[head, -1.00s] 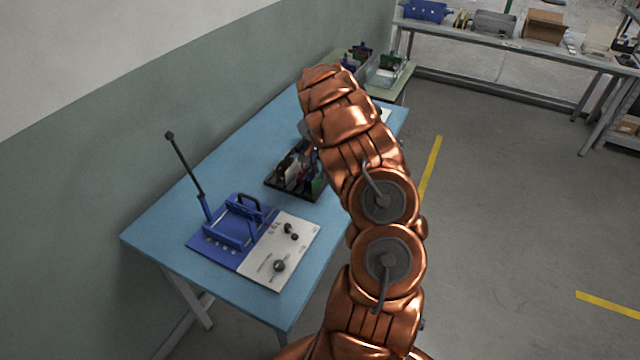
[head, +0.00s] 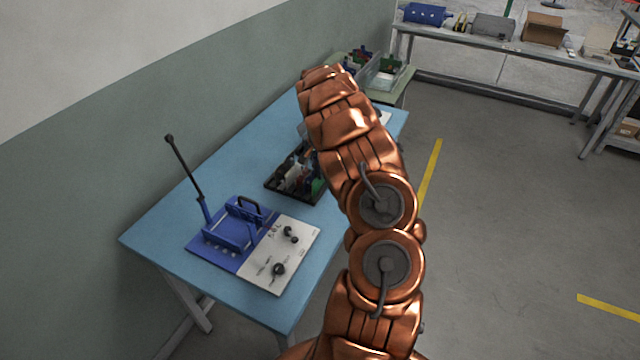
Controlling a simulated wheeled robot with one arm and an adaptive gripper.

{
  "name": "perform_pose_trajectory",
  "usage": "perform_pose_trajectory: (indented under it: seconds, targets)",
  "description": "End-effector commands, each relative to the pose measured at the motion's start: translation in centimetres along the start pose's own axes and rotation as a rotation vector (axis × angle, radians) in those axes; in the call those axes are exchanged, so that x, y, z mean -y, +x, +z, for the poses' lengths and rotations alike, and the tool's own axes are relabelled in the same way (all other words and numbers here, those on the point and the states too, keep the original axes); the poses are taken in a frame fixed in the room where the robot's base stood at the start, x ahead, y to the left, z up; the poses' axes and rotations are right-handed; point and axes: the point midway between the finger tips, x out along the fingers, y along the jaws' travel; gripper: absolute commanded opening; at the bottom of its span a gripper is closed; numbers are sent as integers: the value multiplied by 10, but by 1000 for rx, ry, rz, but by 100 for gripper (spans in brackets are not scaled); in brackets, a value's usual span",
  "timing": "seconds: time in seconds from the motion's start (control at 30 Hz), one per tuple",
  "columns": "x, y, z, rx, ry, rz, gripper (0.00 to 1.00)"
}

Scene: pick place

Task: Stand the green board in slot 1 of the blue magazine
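A blue fixture (head: 232,236) with upright frame parts and a dark handle sits on the near left of the blue table; I cannot tell whether it is the blue magazine. A small green piece (head: 318,187) shows at the right end of a black bin, partly covered by my arm; I cannot tell if it is the green board. Another green piece (head: 389,63) shows in a container at the back. My copper arm rises through the middle of the view, and its links hide my gripper. The slots are too small to make out.
The black bin (head: 270,186) holds several mixed items on the blue table (head: 160,226). A white panel (head: 262,264) with dark knobs adjoins the blue fixture, and a thin dark lever (head: 183,163) stands up beside it. A grey bench (head: 480,42) with boxes stands behind. The floor at right is clear.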

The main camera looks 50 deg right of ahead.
Motion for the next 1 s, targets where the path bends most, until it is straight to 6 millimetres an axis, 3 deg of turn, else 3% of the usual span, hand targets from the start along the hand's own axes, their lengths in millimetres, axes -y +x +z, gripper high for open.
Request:
perform_pose_trajectory:
  seconds: [1.0]
  targets:
    - [1,-58,0,-1,0,-2,0]
